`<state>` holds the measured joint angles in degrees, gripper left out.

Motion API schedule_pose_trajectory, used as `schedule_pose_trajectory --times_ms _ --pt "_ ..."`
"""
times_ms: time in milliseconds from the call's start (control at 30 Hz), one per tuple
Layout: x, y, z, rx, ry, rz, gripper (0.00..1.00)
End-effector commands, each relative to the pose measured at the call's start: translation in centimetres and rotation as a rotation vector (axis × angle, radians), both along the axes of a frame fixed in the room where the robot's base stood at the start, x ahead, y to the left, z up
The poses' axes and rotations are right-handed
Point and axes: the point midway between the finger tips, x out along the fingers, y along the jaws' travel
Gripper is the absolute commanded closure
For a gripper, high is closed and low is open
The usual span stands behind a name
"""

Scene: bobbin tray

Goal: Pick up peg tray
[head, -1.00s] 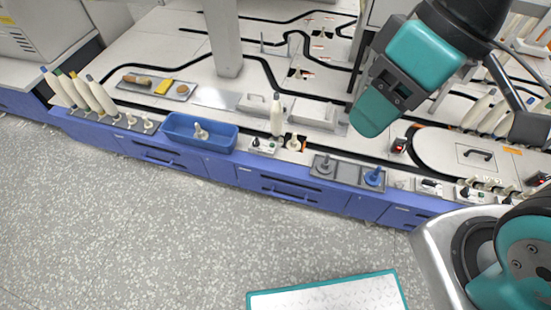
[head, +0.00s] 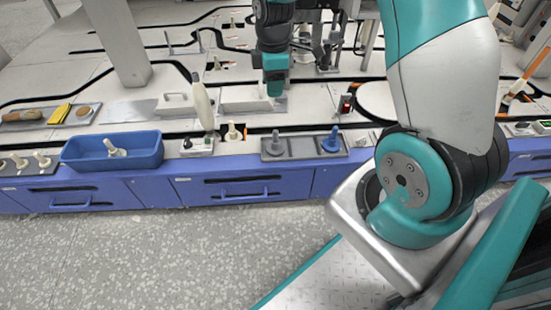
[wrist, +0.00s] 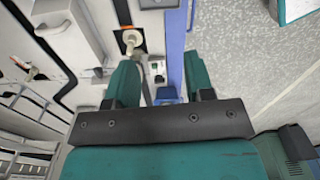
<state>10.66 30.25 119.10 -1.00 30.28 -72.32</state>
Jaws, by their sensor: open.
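The peg tray (head: 301,148) is a flat dark grey tray on the near edge of the bench. A grey peg (head: 277,142) stands at its left and a blue peg (head: 332,140) at its right. My gripper (head: 274,90) hangs above the bench, behind the tray in the head view, apart from it. In the wrist view my gripper (wrist: 161,85) is open with nothing between its fingers. A grey strip at the top of that view may be the tray's edge; I cannot tell.
A blue bin (head: 112,150) sits left. A display box (head: 197,146) with a tall cone (head: 203,104) and a cream peg (head: 232,133) stand left of the tray. White covered boxes (head: 245,97) lie behind. Open floor lies before the blue drawers.

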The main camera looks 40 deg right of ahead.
Motion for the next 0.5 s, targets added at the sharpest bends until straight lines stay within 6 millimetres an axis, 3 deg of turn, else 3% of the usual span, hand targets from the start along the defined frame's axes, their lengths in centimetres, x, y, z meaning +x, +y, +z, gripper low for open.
schedule_pose_trajectory --times_ms 33,133,500 --pt "0.1 -0.8 -1.5 -0.007 0.006 0.010 0.52" --pt "0.2 -1.3 -3.1 -0.014 0.012 0.026 0.52" --pt "0.1 -1.2 -11.3 -0.013 0.012 0.027 0.52"
